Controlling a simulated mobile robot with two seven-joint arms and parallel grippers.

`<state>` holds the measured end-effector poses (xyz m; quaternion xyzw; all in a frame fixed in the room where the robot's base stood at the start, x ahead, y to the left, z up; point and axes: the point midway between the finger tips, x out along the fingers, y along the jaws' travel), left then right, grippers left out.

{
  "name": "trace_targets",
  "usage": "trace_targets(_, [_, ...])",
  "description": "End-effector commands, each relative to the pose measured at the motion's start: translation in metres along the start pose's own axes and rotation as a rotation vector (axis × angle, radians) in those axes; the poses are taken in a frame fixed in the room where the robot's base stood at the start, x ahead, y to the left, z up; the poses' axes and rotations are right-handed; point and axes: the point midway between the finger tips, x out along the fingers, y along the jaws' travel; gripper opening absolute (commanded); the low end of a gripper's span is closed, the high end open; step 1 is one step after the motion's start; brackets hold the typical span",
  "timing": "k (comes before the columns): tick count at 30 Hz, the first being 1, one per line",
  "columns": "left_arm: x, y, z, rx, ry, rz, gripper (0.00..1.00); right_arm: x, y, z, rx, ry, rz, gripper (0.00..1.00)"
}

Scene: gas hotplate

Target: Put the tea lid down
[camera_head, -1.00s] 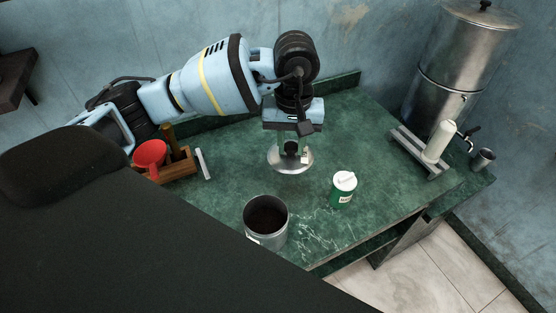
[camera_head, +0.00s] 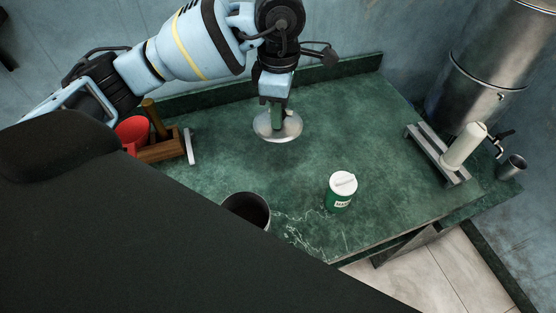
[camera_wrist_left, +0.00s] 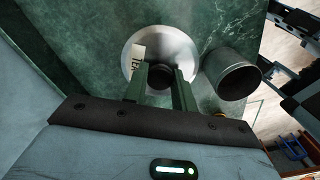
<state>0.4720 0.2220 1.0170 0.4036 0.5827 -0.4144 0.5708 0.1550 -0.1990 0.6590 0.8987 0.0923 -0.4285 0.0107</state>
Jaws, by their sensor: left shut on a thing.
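The tea lid (camera_head: 277,128) is a round, shiny metal disc with a dark knob. It is over the back middle of the green counter (camera_head: 235,165); I cannot tell whether it touches the surface. My left gripper (camera_head: 277,116) points down from above and is shut on the lid's knob. In the left wrist view, the lid (camera_wrist_left: 175,45) shows a pale label reading "TEA", and the fingers of my left gripper (camera_wrist_left: 162,82) are on both sides of the dark knob. My right gripper is not in view.
An open metal canister (camera_head: 247,209) stands at the front, partly hidden by my body. A green tin (camera_head: 341,193) with a white lid stands right of it. A wooden box (camera_head: 162,147) is at the left, beside a red object (camera_head: 132,131). A metal urn (camera_head: 485,75) stands at the right.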

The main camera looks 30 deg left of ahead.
Motion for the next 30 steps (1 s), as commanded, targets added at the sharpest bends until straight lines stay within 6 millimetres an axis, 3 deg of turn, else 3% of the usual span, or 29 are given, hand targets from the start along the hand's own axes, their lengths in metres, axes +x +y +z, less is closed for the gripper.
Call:
trace_targets(11, [0.017,0.004,-0.002,-0.537,0.003,-0.005,0.05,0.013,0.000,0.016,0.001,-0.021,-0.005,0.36])
trace_targets(30, [0.049,0.008,-0.005,-1.429,-0.008,0.007,0.05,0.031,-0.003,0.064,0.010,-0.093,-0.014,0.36])
